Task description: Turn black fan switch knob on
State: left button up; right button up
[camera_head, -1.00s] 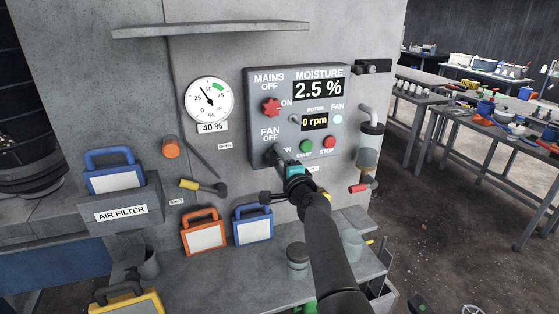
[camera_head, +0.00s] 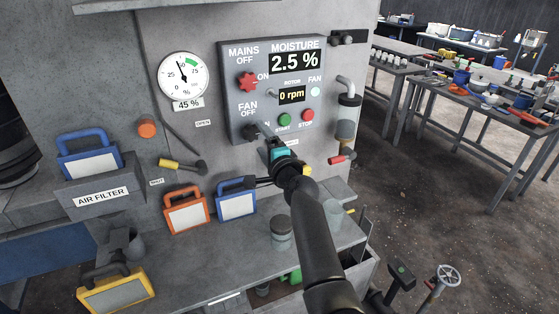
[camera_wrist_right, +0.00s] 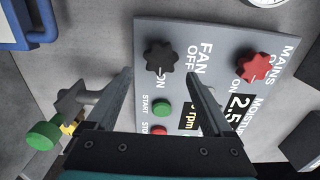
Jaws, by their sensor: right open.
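The black fan switch knob (camera_wrist_right: 160,57) is a lobed dial on the grey control panel (camera_wrist_right: 222,32), between the FAN OFF and ON labels in the right wrist view. In the head view the fan knob (camera_head: 250,131) is partly covered by my right gripper. My right gripper (camera_wrist_right: 158,80) is open, with one finger to each side and the knob just beyond the tips. I see no finger clearly touching it. In the head view my right gripper (camera_head: 265,140) reaches up to the panel's lower left corner. My left gripper is not in view.
The red mains knob (camera_head: 247,82) sits above the fan knob. The green start button (camera_head: 285,120) and red stop button (camera_head: 307,115) are close to its right. A yellow-handled lever (camera_head: 182,165) and a blue-framed filter (camera_head: 237,204) are lower left.

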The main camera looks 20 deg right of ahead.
jog(key=s, duration=1.2)
jog(key=shift+d, duration=0.2)
jog(key=s+a+f+n+g+y, duration=0.1)
jog(key=s+a+f+n+g, duration=0.3)
jog(key=s+f+n, duration=0.5)
jog(key=s+a+f+n+g+y, duration=0.1)
jog(key=s+a+f+n+g, duration=0.2)
jog(key=s+f+n+g, duration=0.6)
jog(key=s+d+n+g+h, duration=0.1)
jog(key=s+d+n+h, duration=0.1)
jog(key=s, duration=1.1)
notch_tip(320, 180, down, 30)
jog(key=s+g+b, duration=0.2)
jog(key=b, duration=0.8)
jog(key=s+d+f+b, duration=0.1)
jog(key=s+f+b, duration=0.3)
jog(key=s+f, duration=0.4)
jog(key=s+d+f+g+b, duration=0.1)
jog(key=s+f+b, duration=0.4)
jog(key=f, duration=1.1)
jog(key=s, duration=0.2)
jog(key=shift+s+d+f+h, duration=0.3)
jog(key=shift+s+f, duration=0.05)
